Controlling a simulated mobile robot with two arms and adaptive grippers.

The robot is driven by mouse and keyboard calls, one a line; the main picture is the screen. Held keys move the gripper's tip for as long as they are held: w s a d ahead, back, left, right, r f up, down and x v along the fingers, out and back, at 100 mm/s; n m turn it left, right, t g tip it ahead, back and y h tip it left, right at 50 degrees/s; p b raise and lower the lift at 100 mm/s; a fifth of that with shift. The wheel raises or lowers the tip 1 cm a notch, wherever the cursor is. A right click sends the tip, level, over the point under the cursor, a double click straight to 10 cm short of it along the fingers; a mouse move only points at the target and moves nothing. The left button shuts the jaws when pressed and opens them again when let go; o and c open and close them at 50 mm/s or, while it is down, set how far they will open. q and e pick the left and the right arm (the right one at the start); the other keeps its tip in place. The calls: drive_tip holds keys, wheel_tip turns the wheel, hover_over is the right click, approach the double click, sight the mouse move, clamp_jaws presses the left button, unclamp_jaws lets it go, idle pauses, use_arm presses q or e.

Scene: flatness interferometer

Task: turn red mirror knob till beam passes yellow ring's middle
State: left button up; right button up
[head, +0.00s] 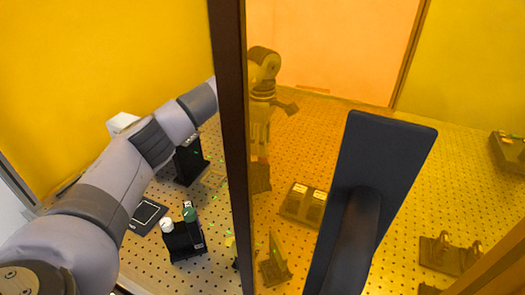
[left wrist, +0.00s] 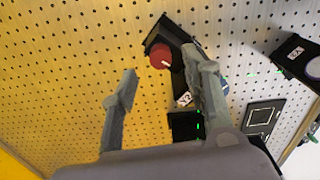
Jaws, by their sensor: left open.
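The red knob (left wrist: 160,56) sits on a black mount (left wrist: 170,33) on the perforated plate in the left wrist view. My left gripper (left wrist: 158,64) is open, with one finger on each side of the knob in that view. I cannot tell whether the fingers touch it. In the head view the gripper (head: 261,160) points down behind the tinted panel, partly covered by the dark post. I cannot make out the red knob in the head view. I see no clear yellow ring or continuous beam, only scattered green specks. My right gripper is out of view.
A dark post (head: 232,130) and a large black paddle-shaped piece (head: 385,150) block part of the head view. A black mount (head: 183,245) with white and green knobs stands front left. A twin-topped block (head: 303,204) stands right of the gripper.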

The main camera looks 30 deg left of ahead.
use_arm(q)
wheel_tip(320, 180, up, 8)
drive_tip(key=shift+f, duration=0.2)
wheel_tip(320, 180, up, 11)
drive_tip(key=p, duration=1)
idle(1.9)
